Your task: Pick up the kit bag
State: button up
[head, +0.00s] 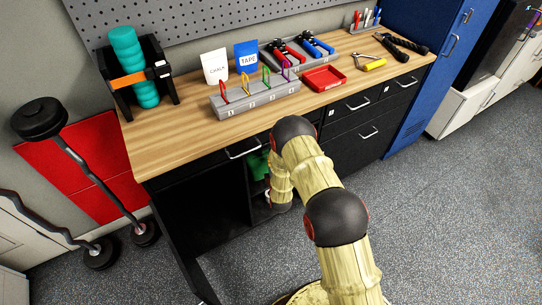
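A green object (257,164) shows in the head view in the dark open compartment under the workbench, just left of my arm. Too little of it shows to tell whether it is the kit bag. My arm rises from the bottom of the picture, bends at a dark joint by the bench front, and runs down in front of the open compartment. My gripper is not visible, so its hold on anything cannot be seen.
The wooden workbench (200,133) holds a grey rack with coloured clips (254,96), a red tray (324,78) and a teal roller in a black stand (126,66). Barbells (88,160) lean at the left. A blue locker (425,85) stands right. The right floor is clear.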

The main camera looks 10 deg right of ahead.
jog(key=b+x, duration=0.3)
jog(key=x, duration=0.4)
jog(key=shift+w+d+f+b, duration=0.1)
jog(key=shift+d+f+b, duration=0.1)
jog(key=shift+b, duration=0.15)
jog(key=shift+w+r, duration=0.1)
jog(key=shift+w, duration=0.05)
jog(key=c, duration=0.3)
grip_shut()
